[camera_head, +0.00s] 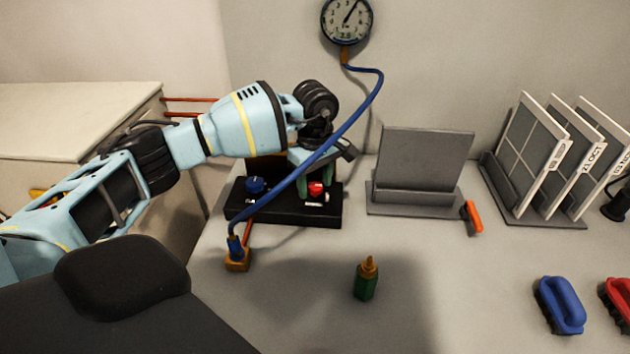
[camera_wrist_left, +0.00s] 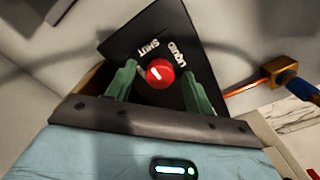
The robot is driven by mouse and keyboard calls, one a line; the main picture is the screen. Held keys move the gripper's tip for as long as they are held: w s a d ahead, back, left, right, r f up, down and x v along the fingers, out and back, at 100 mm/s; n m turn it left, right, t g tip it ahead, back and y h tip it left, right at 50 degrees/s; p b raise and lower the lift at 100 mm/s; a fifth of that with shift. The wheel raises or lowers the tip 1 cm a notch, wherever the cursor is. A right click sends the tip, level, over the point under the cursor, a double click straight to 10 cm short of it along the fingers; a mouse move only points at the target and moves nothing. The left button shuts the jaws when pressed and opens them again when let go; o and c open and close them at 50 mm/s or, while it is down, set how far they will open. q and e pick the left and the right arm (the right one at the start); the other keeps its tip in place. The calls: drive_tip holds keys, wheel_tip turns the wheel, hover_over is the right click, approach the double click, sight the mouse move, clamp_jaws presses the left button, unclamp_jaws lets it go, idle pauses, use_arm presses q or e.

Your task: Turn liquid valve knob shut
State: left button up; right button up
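The red liquid valve knob (camera_head: 316,189) sits on the right part of a black valve box (camera_head: 270,212). In the left wrist view the red knob (camera_wrist_left: 160,73) has a short white pointer mark, and the words SHUT and LIQUID are printed beside it. My left gripper (camera_head: 316,181) is over the box with its green fingers apart, one on each side of the red knob. The wrist view shows a gap between each finger and the knob. A blue knob (camera_head: 255,185) sits on the left part of the box. My right gripper is not in view.
A blue hose (camera_head: 300,170) runs from the wall gauge (camera_head: 346,20) across my left wrist to an orange fitting (camera_head: 237,260). A green bottle (camera_head: 366,280) stands in front. A grey stand (camera_head: 425,165) is right of the box; brushes (camera_head: 560,305) lie at front right.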

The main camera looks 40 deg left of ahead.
sight(315, 186)
use_arm(q)
drive_tip(key=shift+r, duration=3.95)
drive_tip(key=shift+f, duration=0.1)
